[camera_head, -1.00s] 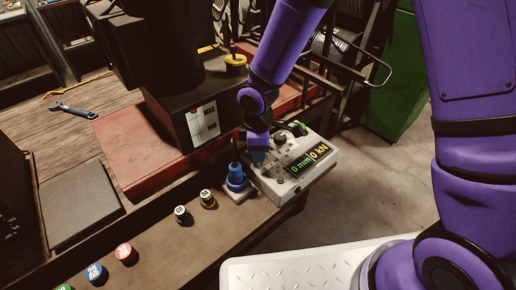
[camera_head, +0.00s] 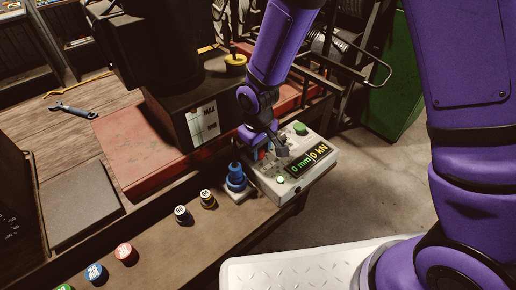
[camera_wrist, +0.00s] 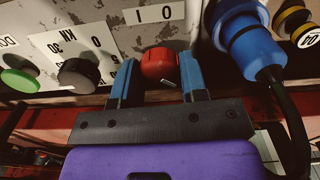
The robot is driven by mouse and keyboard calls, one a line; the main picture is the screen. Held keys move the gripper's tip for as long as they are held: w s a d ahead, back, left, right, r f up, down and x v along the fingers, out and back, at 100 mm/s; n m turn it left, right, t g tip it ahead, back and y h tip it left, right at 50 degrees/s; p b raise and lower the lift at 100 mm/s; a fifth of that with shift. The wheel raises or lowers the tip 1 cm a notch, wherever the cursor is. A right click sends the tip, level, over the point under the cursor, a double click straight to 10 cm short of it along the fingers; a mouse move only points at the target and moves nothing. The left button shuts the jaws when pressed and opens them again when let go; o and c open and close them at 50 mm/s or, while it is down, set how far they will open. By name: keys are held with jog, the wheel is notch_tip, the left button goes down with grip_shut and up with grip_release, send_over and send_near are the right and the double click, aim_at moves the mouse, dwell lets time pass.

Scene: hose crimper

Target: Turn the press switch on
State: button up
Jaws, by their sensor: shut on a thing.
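The pale control box (camera_head: 322,172) has a display (camera_head: 309,161) reading 0 mm and 0 kN. In the wrist view, a red rotary switch (camera_wrist: 160,66) sits on its scuffed panel under a white label (camera_wrist: 154,13) marked with I and O. My gripper (camera_wrist: 159,75) has one blue finger on each side of the red switch and is shut on it. In the head view my gripper (camera_head: 260,148) is over the left part of the box and hides most of the switch.
Beside the switch are a dark grey knob (camera_wrist: 79,74) and a green button (camera_wrist: 20,78). A blue plug with a black cable (camera_wrist: 250,45) stands close to the other finger.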

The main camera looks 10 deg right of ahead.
jog(key=shift+m, duration=0.5)
jog(key=o, duration=0.9)
jog(key=shift+r, duration=0.1)
notch_tip(320, 180, up, 11)
jog(key=shift+f, duration=0.2)
